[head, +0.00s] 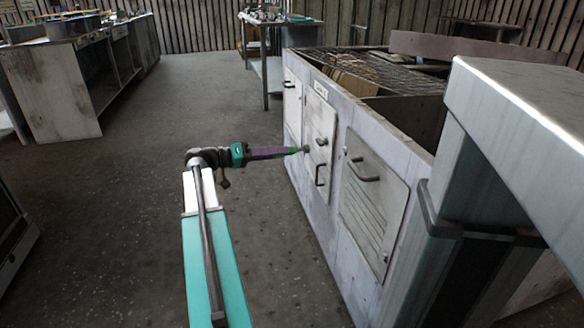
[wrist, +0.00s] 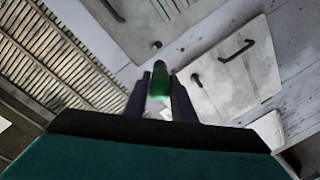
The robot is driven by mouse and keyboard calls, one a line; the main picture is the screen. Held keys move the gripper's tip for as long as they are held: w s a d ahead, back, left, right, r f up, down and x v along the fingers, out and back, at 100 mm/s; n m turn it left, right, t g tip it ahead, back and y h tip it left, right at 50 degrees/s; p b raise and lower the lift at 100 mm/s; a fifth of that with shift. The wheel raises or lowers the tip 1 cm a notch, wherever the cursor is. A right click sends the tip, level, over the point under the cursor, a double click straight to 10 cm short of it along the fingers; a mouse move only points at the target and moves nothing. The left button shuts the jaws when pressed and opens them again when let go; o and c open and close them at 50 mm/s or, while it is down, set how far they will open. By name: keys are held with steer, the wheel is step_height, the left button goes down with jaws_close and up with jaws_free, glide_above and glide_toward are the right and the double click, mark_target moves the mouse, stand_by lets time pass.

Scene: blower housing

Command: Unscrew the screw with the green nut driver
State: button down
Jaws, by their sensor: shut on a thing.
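The green nut driver (wrist: 160,86) is held between the two dark fingers of my gripper (wrist: 162,79), which is shut on it. Its dark tip points away from me towards the white cabinet front in the wrist view. In the head view my gripper (head: 288,151) reaches right to the cabinet, with a bit of the green driver (head: 293,150) showing at the fingertips. A small grey round end shows just beyond it, at a cabinet door. I cannot tell whether this is the driver's socket or the screw. The screw itself cannot be made out.
The worn white cabinet (head: 345,225) has doors with dark handles (head: 362,170) close to my gripper. A metal grate (head: 385,68) lies on top. A pale counter (head: 530,110) juts in at right. The floor (head: 120,210) left of my arm is clear.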

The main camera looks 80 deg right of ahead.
mark_target(293, 155)
steer(key=shift+m+g+y, duration=0.4)
steer(key=shift+g, duration=0.3)
steer(key=s, duration=0.1)
steer(key=s+f+b, duration=0.1)
steer(key=s, duration=0.1)
steer(key=s+d+b, duration=0.1)
steer(key=shift+s+f, duration=0.15)
steer(key=shift+s, duration=0.1)
steer(key=shift+s, duration=0.1)
steer(key=shift+x, duration=2.75)
steer(key=shift+s+d, duration=0.1)
steer(key=shift+s, duration=0.2)
